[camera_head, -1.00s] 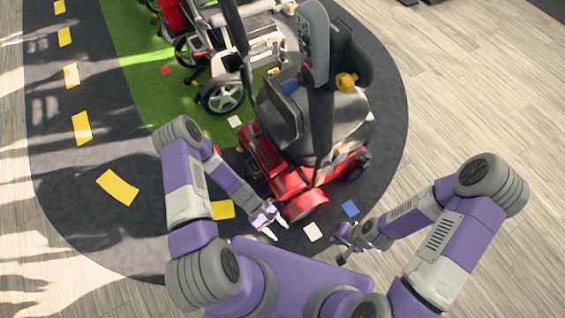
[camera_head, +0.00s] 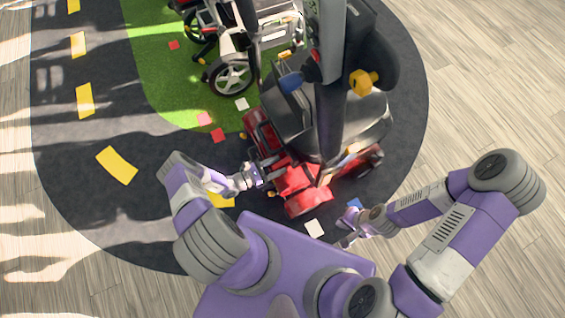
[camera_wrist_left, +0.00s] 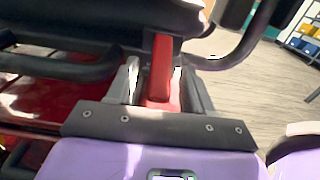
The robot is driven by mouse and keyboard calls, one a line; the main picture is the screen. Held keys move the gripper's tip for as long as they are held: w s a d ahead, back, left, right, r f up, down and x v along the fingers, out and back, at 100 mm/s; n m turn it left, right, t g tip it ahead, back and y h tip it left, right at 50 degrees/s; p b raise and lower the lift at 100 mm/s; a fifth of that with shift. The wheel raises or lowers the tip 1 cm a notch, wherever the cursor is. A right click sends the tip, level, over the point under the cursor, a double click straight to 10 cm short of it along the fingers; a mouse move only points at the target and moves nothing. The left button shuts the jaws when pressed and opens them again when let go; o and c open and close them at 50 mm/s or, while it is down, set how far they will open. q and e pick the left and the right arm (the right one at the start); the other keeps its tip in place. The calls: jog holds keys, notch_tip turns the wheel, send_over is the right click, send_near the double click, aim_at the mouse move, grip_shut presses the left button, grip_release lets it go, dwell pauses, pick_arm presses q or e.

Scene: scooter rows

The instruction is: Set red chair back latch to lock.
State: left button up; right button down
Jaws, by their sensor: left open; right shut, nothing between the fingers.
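The red scooter (camera_head: 302,190) stands in front of me in the head view, with its black seat (camera_head: 362,122) above the red body. My left gripper (camera_head: 266,173) is at the scooter's near left side, close to the red body. In the left wrist view its open fingers (camera_wrist_left: 158,72) stand on either side of an upright red bar (camera_wrist_left: 160,68) under a dark padded part. I cannot tell whether this bar is the latch, or whether the fingers touch it. My right gripper (camera_head: 346,230) is shut and empty, low by the scooter's front right.
A dark curved tube (camera_wrist_left: 236,55) is right of my left fingers. Another scooter (camera_head: 232,75) stands behind. A shelf (camera_wrist_left: 303,40) is far off. The wooden floor at right is clear.

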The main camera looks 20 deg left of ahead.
pick_arm(q)
jog(key=shift+x, duration=1.4)
grip_shut()
